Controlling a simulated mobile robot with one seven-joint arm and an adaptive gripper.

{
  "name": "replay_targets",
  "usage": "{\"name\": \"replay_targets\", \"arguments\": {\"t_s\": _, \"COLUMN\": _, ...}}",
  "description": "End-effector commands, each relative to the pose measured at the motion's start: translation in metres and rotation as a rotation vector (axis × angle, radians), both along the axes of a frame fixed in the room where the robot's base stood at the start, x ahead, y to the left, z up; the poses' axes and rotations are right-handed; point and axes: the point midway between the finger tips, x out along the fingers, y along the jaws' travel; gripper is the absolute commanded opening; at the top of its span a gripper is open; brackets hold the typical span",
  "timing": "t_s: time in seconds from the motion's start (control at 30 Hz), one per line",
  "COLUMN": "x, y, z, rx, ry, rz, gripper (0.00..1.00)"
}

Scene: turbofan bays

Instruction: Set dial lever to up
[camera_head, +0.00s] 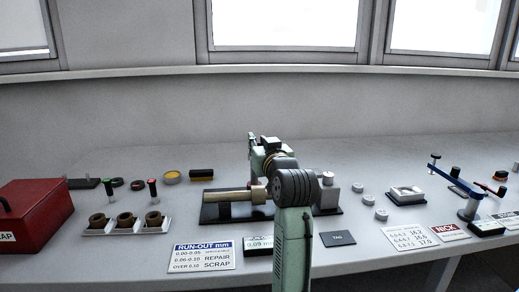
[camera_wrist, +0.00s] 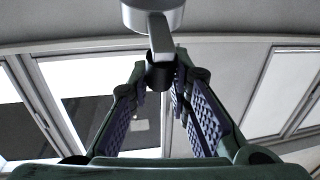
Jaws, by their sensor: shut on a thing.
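The dial lever (camera_wrist: 161,38) shows in the wrist view as a flat grey bar running from a round grey hub (camera_wrist: 153,12) to a black tip (camera_wrist: 160,72). My gripper (camera_wrist: 162,84) has its two ridged fingers on either side of the black tip and is shut on it. In the head view my gripper (camera_head: 264,142) is above the bench, beyond my dark wrist joint. The lever is hidden there behind my arm, so I cannot tell its angle. A run-out rig with a brass shaft (camera_head: 226,197) on a black base lies beside my arm, and a 0.09 mm readout (camera_head: 259,244) stands in front.
A red scrap box (camera_head: 38,215) stands at the far left, beside a white tray (camera_head: 98,229) with brown rings. A run-out sign (camera_head: 203,257) lies at the front. A blue-armed stand (camera_head: 458,183) is at the right. The back of the bench is mostly clear.

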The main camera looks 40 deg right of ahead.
Motion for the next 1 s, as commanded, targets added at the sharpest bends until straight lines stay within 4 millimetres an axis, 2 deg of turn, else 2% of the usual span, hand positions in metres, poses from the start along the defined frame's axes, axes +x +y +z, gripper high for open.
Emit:
{"name": "replay_targets", "arguments": {"t_s": 0.03, "x": 0.0017, "y": -0.0009, "z": 0.0079, "rx": -0.006, "ry": -0.003, "rz": -0.001, "gripper": 0.0}}
{"name": "replay_targets", "arguments": {"t_s": 0.2, "x": 0.0049, "y": -0.0031, "z": 0.0141, "rx": -0.005, "ry": -0.001, "rz": -0.001, "gripper": 0.0}}
{"name": "replay_targets", "arguments": {"t_s": 0.77, "x": 0.0064, "y": -0.005, "z": 0.0154, "rx": -0.003, "ry": 0.001, "rz": -0.002, "gripper": 0.0}}
{"name": "replay_targets", "arguments": {"t_s": 0.8, "x": 0.0064, "y": -0.005, "z": 0.0153, "rx": -0.001, "ry": 0.002, "rz": -0.002, "gripper": 0.2}}
{"name": "replay_targets", "arguments": {"t_s": 1.0, "x": 0.0062, "y": -0.0045, "z": 0.0152, "rx": -0.001, "ry": 0.001, "rz": -0.001, "gripper": 0.34}}
